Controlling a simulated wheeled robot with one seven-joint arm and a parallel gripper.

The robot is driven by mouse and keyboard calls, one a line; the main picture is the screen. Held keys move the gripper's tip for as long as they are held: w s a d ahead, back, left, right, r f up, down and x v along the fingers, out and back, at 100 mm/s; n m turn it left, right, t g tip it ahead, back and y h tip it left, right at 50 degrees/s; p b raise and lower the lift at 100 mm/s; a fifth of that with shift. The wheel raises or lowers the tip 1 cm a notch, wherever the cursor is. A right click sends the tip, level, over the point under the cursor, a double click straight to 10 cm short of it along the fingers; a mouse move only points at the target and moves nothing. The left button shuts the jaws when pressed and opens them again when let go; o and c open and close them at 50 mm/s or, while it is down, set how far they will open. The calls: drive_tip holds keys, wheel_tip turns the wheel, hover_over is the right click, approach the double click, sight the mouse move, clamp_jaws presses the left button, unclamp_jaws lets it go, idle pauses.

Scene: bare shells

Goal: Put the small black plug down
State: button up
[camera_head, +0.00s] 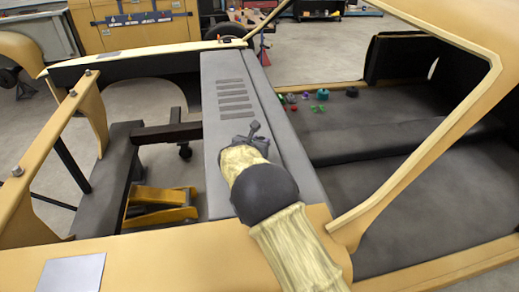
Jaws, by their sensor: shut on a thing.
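My gripper (247,139) is at the end of my arm, over the grey slotted panel in the middle of the view. It is shut on a small dark piece, the small black plug (255,127), which sticks out past the fingertips. The gripper and the plug are both dark, so the line between them is hard to see. I cannot tell whether the plug touches the panel or is held just above it.
The grey panel (213,141) has several slots at its far part. A yellow part (158,196) stands low on the left.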

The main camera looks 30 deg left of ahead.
drive_tip(key=shift+d+f, duration=0.1)
drive_tip(key=shift+d, duration=0.05)
drive_tip(key=shift+f+p, duration=0.45)
drive_tip(key=shift+f, duration=1.4)
drive_tip(key=o, duration=0.9)
drive_tip(key=shift+w+f, duration=0.1)
drive_tip(key=shift+o, duration=0.3)
drive_tip(key=shift+s, duration=0.25)
